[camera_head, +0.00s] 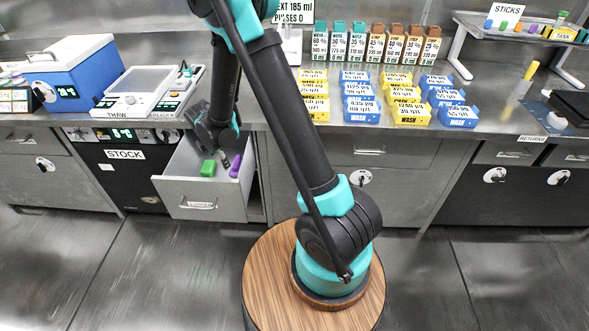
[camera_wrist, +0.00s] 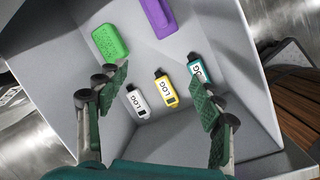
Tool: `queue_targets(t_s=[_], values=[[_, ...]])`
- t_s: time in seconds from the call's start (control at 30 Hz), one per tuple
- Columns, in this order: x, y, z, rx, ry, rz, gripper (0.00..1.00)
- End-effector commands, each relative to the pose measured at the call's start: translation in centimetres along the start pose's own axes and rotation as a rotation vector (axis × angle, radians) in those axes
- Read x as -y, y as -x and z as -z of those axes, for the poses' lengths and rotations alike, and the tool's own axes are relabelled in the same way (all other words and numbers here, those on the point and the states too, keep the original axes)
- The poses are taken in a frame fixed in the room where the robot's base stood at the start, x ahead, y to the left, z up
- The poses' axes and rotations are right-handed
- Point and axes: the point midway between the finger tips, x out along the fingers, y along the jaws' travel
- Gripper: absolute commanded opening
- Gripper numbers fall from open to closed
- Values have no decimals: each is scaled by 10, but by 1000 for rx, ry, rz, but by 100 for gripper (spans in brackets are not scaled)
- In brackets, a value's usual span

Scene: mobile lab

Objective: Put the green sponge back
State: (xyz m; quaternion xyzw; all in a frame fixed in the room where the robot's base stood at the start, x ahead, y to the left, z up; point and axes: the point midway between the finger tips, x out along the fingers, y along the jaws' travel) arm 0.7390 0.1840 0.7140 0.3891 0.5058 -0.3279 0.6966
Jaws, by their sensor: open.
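The green sponge (camera_head: 208,168) lies inside an open drawer (camera_head: 205,195), toward its left side. In the wrist view the green sponge (camera_wrist: 110,42) lies flat on the drawer floor at the upper left, apart from my fingers. My gripper (camera_head: 222,150) is over the drawer, pointing down. In the wrist view my gripper (camera_wrist: 160,100) has its two fingers spread wide with nothing held between them.
In the drawer are a purple sponge-like block (camera_wrist: 158,16) and white (camera_wrist: 137,100), yellow (camera_wrist: 166,88) and teal (camera_wrist: 199,68) LOG sticks. The drawer walls surround them. The counter above holds a thaw device (camera_head: 140,88), a blue box (camera_head: 68,72) and labelled boxes.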

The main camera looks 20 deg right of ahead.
Motion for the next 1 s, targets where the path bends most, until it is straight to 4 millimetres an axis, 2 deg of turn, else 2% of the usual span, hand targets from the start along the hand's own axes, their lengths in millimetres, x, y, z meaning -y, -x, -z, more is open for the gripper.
queue_targets(t_s=[0.03, 0.1, 0.27, 0.5, 0.8, 1.0], values=[[12, 16, -16, -3, -97, -3, 67], [25, 34, -31, -9, -224, -7, 67], [58, 69, -61, -21, -499, -15, 67], [128, 118, -98, -44, -978, -28, 67], [224, 156, -114, -82, -1587, -43, 67], [274, 164, -110, -110, -1917, -52, 67]])
